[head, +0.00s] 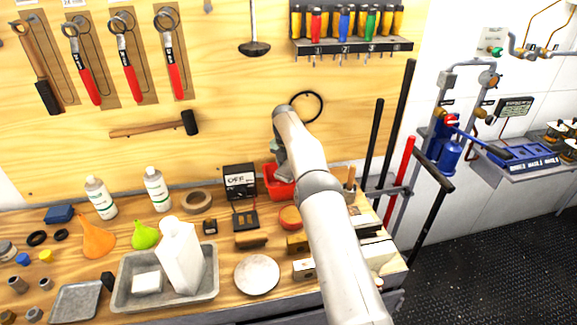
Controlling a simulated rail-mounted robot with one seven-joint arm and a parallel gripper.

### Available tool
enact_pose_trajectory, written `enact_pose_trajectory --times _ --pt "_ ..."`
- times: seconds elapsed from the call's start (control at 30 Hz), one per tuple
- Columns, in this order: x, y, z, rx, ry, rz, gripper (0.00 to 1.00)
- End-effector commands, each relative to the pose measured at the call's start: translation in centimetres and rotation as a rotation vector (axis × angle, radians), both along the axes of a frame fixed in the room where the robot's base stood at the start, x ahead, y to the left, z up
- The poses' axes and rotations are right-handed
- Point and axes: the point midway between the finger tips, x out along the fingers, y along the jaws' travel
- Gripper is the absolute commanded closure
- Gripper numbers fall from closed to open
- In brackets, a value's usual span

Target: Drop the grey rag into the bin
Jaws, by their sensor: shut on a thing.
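My gripper (281,165) is at the back of the bench, just above a red bin (277,189). My arm covers much of it, and its fingertips are hard to make out. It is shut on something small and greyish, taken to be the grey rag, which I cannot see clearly. No other grey rag shows on the bench. The red bin stands near the back wall, its right side hidden behind my arm. I cannot tell whether anything lies in it.
A grey tray (122,297) with a white jug (181,258) is at front left. Upright bars (403,130) stand to the right. Tools hang on the board behind.

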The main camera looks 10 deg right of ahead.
Motion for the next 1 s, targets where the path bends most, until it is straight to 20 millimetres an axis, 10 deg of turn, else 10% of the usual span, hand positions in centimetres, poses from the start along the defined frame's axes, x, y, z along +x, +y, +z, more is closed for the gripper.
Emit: enact_pose_trajectory --times 0.47,0.5,0.57,1.0 --pt "0.0 0.0 -1.2 0.0 0.0 0.0 0.7" --pt "0.0 0.0 -1.2 0.001 0.001 0.0 0.36" --pt "0.0 0.0 -1.2 0.001 0.001 0.0 0.23" --pt "0.0 0.1 0.5 0.0 -0.003 0.0 0.23"
